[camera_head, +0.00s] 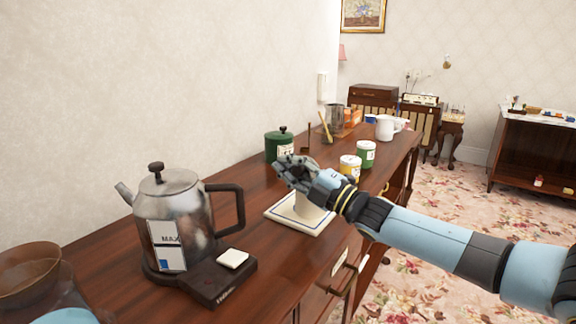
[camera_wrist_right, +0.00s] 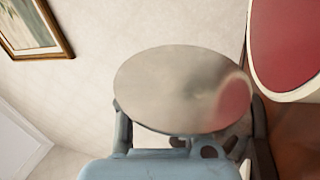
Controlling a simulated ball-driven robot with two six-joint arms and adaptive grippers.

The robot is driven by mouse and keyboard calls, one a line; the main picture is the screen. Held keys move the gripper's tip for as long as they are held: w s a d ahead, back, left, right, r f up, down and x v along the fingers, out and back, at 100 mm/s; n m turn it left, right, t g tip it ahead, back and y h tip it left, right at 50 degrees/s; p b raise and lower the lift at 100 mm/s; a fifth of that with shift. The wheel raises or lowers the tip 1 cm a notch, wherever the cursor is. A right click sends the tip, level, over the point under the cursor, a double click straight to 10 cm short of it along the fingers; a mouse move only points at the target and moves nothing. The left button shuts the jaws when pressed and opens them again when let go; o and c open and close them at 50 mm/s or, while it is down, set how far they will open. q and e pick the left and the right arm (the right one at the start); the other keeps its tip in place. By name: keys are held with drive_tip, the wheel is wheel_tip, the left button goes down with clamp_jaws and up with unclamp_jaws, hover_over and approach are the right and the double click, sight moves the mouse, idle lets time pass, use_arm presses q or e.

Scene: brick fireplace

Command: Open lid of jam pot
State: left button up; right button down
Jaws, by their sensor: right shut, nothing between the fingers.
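The jam pot (camera_head: 306,207) is a cream pot on a white square tile on the wooden sideboard. My right gripper (camera_head: 290,170) is at its top and hides most of it in the head view. In the right wrist view, a red surface inside a cream rim (camera_wrist_right: 300,40) looks like the pot's open mouth with jam. A shiny beige round disc, which looks like the lid (camera_wrist_right: 165,90), is in front of my right gripper (camera_wrist_right: 180,148), apart from the mouth. The gripper is shut with nothing between its fingers. I cannot tell whether it touches the disc. My left gripper is not in view.
A metal kettle (camera_head: 178,225) on a dark base stands at the near left. A green lidded pot (camera_head: 278,146), a yellow-banded tin (camera_head: 350,168) and a green tin (camera_head: 365,155) stand behind the gripper. A white jug (camera_head: 384,128) is farther back. The sideboard's front edge runs below my arm.

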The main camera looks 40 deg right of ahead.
drive_tip(key=c, duration=2)
unclamp_jaws()
drive_tip(key=shift+s+d+f, duration=0.15)
drive_tip(key=shift+f, duration=0.55)
drive_tip(key=shift+c, duration=0.2)
drive_tip(key=o, duration=0.7)
drive_tip(key=shift+d, duration=0.25)
drive_tip(key=shift+o, duration=1.4)
drive_tip(key=shift+a+r, duration=0.15)
drive_tip(key=shift+r, duration=0.05)
drive_tip(key=v, duration=1.1)
drive_tip(key=shift+s, duration=0.4)
